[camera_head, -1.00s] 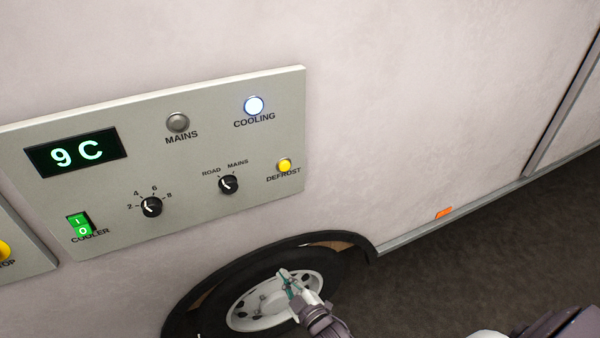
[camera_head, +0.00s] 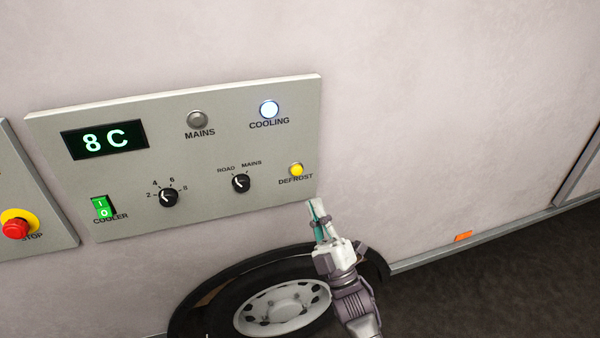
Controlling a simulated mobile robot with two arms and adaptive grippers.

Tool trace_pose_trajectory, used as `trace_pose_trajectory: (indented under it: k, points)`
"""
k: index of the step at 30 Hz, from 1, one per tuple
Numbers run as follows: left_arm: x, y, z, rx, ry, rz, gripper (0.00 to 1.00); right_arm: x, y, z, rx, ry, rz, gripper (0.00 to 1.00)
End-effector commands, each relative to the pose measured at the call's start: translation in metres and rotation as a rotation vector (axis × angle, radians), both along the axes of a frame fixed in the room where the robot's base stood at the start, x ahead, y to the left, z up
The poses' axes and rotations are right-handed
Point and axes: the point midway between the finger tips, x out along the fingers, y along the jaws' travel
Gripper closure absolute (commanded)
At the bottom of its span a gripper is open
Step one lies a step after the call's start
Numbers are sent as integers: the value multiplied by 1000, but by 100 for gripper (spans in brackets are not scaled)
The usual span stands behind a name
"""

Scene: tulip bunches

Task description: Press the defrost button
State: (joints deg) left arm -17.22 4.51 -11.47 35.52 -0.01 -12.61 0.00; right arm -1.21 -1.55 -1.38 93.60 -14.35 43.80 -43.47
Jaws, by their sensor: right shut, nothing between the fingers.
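The yellow round defrost button (camera_head: 296,170) sits at the lower right of the grey control panel (camera_head: 230,212), above its DEFROST label. My right gripper (camera_head: 316,204) is shut and empty, with its fingertips pointing up just below and right of the button, near the panel's lower right corner. In the picture a gap separates the fingertips from the button. My left gripper is not in view.
The panel also has a display (camera_head: 105,140) reading 8 C, a lit cooling lamp (camera_head: 269,109), an unlit mains lamp (camera_head: 197,119), two black knobs and a green cooler switch (camera_head: 103,207). A red stop button (camera_head: 16,229) is at left. A wheel (camera_head: 283,308) is below.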

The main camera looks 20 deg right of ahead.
Motion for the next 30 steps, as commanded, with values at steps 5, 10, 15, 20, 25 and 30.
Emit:
trace_pose_trajectory:
  k: [5, 10, 15, 20, 25, 30]
  points:
    - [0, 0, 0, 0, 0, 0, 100, 1, 0, -1, 1, 2, 1, 100]
    - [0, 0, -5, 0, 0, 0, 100, 9, 0, -2, 1, 2, 1, 100]
    - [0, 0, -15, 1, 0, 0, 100, 30, 1, -3, 1, 0, 1, 100]
    - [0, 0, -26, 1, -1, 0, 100, 53, 2, -3, 2, 1, 1, 100]
    - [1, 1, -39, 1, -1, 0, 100, 74, 2, -4, 1, 2, 1, 100]
    - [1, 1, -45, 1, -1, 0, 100, 85, 3, -3, 2, 2, 0, 100]
